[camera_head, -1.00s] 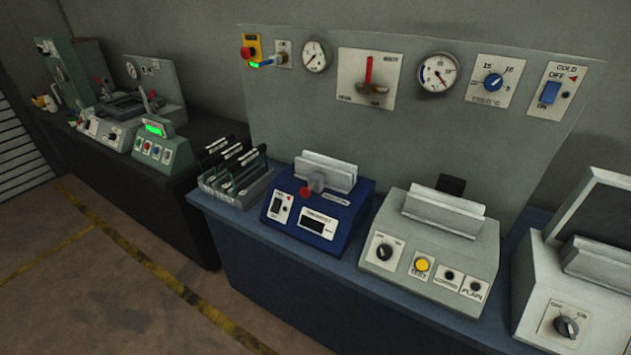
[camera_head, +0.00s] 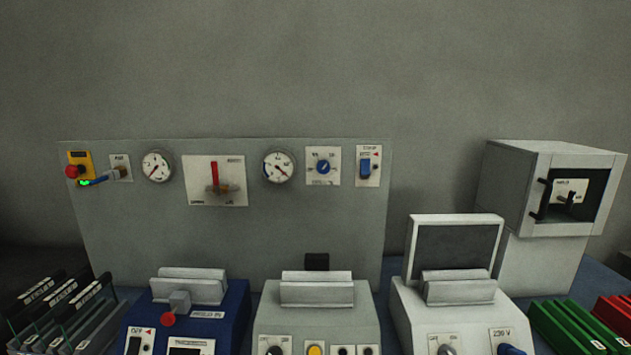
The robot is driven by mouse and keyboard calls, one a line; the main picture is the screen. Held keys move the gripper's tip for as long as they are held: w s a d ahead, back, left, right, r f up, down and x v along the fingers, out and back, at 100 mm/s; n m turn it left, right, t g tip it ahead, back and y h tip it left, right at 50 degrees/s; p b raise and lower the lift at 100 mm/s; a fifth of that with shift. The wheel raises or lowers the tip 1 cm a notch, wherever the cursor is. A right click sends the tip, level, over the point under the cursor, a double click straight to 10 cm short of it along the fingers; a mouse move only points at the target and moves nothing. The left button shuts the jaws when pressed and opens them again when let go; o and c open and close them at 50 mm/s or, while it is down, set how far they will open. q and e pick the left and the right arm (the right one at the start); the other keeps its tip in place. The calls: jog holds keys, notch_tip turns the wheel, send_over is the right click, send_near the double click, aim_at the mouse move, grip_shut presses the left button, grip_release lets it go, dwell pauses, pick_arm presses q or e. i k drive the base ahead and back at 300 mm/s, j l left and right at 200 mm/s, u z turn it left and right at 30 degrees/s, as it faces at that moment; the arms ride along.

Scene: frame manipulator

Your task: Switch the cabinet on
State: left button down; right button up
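A pale grey box-shaped cabinet (camera_head: 514,190) stands on a pedestal at the right. Its front shows a dark recess behind a frame or pane; I cannot tell which. A white plate (camera_head: 578,187) with a black lever or knob shows in that front. A black bar handle (camera_head: 541,200) is at the front's left side. The lever's setting is too small to read. Neither of my grippers is in view.
A grey wall panel (camera_head: 120,230) carries dials, a red lever (camera_head: 214,177) and a blue rocker switch (camera_head: 365,168). In front stand a blue device (camera_head: 237,310), grey devices (camera_head: 270,315) and racks of dark, green (camera_head: 570,330) and red plates.

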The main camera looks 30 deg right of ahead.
aim_at(365, 167)
jog(key=z, duration=1.15)
